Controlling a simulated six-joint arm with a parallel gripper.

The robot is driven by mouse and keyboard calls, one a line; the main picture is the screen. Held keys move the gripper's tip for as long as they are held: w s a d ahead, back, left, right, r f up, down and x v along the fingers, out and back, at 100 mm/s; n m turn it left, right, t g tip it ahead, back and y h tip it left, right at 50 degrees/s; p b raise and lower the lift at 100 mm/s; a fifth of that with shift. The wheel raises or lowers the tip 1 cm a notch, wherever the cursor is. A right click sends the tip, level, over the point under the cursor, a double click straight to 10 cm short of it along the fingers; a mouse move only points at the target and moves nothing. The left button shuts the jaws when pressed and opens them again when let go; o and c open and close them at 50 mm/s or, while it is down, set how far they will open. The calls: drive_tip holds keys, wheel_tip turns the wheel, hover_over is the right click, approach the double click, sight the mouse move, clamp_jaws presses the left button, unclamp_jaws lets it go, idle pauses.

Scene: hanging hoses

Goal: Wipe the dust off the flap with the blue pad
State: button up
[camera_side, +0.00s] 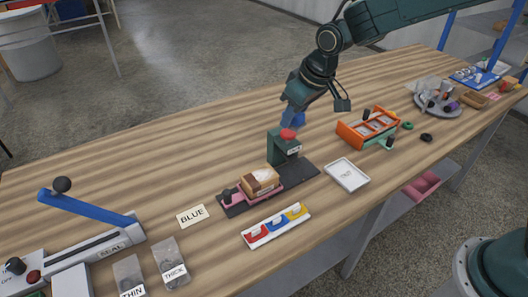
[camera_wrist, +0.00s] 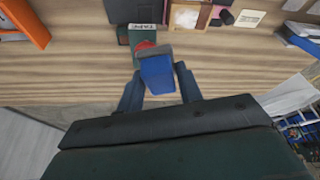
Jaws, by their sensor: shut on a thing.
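My gripper (camera_side: 292,108) is shut on a blue pad (camera_wrist: 157,76), which sticks out between its two fingers in the wrist view. In the side view the pad (camera_side: 296,118) shows as a small blue patch under the gripper, just above and behind a dark green stand with a red top (camera_side: 284,147). In the wrist view the pad partly covers the red top (camera_wrist: 144,47). I cannot tell whether pad and stand touch. I cannot pick out the flap for certain, and no dust is clear.
A white dish (camera_side: 347,174), an orange rack (camera_side: 368,128) and a red-blue-yellow holder (camera_side: 276,226) lie nearby. A blue-handled sealer (camera_side: 95,208) stands at left. The back wood is clear.

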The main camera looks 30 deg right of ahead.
drive_tip(key=w+d+m+h, duration=0.3)
drive_tip(key=d+m, duration=0.6)
drive_tip(key=d, duration=0.1)
drive_tip(key=w+a+m, duration=0.1)
drive_tip(key=a+m, duration=0.1)
drive_tip(key=a, duration=0.1)
drive_tip(key=w+a+f+m+g+h, duration=0.1)
drive_tip(key=a+m, duration=0.2)
drive_tip(key=a, duration=0.1)
drive_tip(key=w+a+f+m+g+h, duration=0.1)
drive_tip(key=a+m, duration=0.1)
drive_tip(key=a, duration=0.1)
drive_tip(key=shift+w+a, duration=0.15)
drive_tip(key=shift+a, duration=0.1)
drive_tip(key=s+a+f+m+g, duration=0.1)
drive_tip(key=s+a+f+m, duration=0.1)
drive_tip(key=a, duration=0.3)
drive_tip(key=s+a+f+m+g, duration=0.1)
drive_tip(key=s+a+f+m, duration=0.1)
drive_tip(key=a, duration=0.4)
drive_tip(key=shift+s+a+m+h, duration=0.2)
drive_tip(key=shift+m+h, duration=0.1)
drive_tip(key=shift+m, duration=0.3)
drive_tip(key=shift+w+d+f, duration=0.1)
drive_tip(key=shift+f, duration=0.1)
